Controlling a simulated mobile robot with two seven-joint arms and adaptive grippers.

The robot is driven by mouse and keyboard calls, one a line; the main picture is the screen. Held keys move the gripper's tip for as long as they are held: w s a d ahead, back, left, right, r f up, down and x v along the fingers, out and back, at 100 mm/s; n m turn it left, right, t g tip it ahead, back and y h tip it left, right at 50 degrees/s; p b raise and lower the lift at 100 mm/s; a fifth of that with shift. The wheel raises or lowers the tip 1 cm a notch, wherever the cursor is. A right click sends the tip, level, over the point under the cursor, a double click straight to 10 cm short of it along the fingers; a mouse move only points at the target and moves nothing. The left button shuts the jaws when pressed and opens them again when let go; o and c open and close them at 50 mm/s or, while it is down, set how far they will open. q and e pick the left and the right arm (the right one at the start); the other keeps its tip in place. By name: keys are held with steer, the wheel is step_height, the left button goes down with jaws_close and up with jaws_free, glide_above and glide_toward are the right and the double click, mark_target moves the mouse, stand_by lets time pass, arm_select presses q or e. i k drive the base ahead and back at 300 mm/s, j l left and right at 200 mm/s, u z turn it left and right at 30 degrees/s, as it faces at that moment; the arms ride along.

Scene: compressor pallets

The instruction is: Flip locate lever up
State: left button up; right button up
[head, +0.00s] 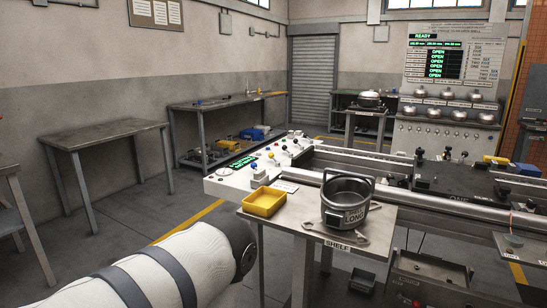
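A white control panel (222,186) stands near the middle of the head view, at the left end of the long machine bed. It carries several small knobs and levers with coloured ball ends, including blue, yellow and red ones, and a green lit display (243,161). The labels are too small to read, so I cannot tell which one is the locate lever or how it is set. My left arm comes in from the lower left, with only its white link and dark joint showing. Neither gripper is in view.
A shelf (290,217) in front of the panel bears a yellow tray (264,201), a steel pot (346,199) and a flat wrench-like tool (331,235). The long machine bed (400,184) runs to the right. An empty bench (107,134) stands left. Open floor lies between.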

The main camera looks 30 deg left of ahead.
mark_target(271, 155)
steer(key=j+z, duration=0.45)
steer(key=j, duration=1.5)
